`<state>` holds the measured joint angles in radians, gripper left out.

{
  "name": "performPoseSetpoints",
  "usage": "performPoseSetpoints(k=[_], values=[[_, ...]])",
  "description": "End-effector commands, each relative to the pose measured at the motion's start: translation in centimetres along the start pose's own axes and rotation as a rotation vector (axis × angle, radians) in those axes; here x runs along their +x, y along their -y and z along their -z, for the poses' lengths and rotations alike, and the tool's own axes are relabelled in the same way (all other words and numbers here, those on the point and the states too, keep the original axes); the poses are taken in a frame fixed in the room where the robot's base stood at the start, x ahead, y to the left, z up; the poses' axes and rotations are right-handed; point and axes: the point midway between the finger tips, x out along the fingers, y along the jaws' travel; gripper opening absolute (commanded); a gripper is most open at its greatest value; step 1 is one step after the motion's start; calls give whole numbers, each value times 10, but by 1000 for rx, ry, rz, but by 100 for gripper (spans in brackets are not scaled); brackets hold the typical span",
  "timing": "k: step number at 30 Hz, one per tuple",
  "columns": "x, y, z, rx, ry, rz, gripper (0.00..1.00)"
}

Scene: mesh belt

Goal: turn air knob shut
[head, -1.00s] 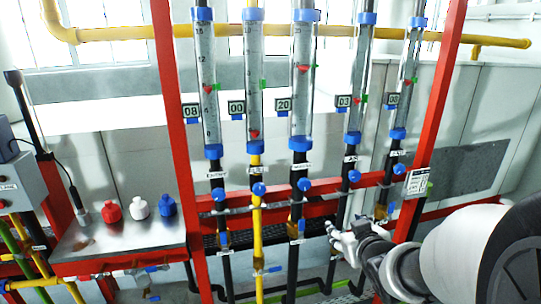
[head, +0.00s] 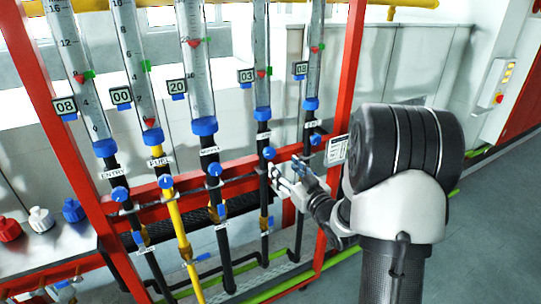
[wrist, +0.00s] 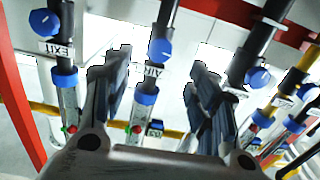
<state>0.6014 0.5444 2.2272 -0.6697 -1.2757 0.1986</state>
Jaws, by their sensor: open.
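The air knob (head: 268,153) is a small blue knob on the black pipe under the fourth tube from the left. In the wrist view the same knob (wrist: 161,51) shows upside down, near its AIR label, in the gap between my fingers. My gripper (head: 284,171) is just right of and below the knob in the head view. Its two dark fingers are spread and empty in the wrist view (wrist: 158,85). The knob appears beyond the fingertips, and I see no contact. Which way the knob's handle points is hard to tell.
Similar blue knobs sit on the neighbouring pipes: the exit knob (head: 315,139) close on the right, the third pipe's knob (head: 214,169) on the left. A red post (head: 343,85) stands right of the gripper.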

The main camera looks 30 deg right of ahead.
Motion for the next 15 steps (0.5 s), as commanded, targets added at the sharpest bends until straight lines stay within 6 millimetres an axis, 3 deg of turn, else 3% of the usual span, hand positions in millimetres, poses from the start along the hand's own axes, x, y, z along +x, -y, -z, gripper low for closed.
performPoseSetpoints(k=[9,15], values=[[67,1,-1,-2,-1,2,54],[92,0,0,-1,-1,0,54]])
